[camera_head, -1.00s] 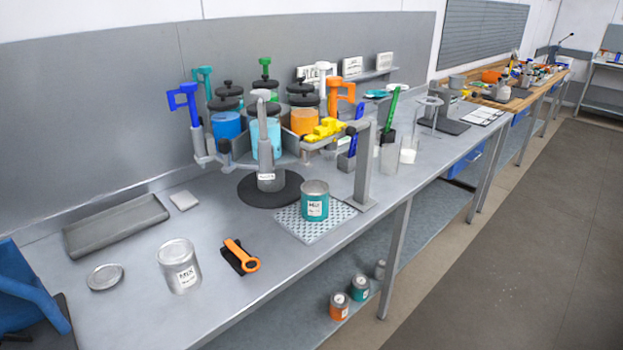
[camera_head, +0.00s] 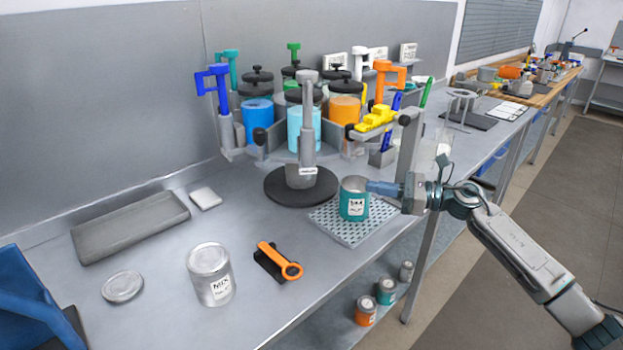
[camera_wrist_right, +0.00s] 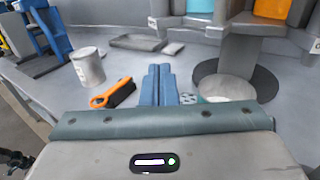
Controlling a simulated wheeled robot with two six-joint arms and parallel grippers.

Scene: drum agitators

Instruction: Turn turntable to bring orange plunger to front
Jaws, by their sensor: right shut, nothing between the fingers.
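The grey turntable (camera_head: 277,150) carries several lidded jars and upright plungers above a round dark base. The orange plunger (camera_head: 389,80) stands on its right side, behind the yellow piece. A blue plunger (camera_head: 222,95) stands at its left and a white one (camera_head: 361,70) toward the back right. My right gripper (camera_head: 370,186) is shut and empty, with its tips beside the rim of the teal can; contact is unclear. It is below and in front of the turntable. Its shut fingers also show in the right wrist view (camera_wrist_right: 158,84).
The teal can (camera_head: 354,204) stands on a perforated mat (camera_head: 338,228) before the turntable. A grey post (camera_head: 408,150) rises near my right gripper. A silver can (camera_head: 211,275), an orange-handled tool (camera_head: 278,262) and a grey tray (camera_head: 130,225) occupy the left bench.

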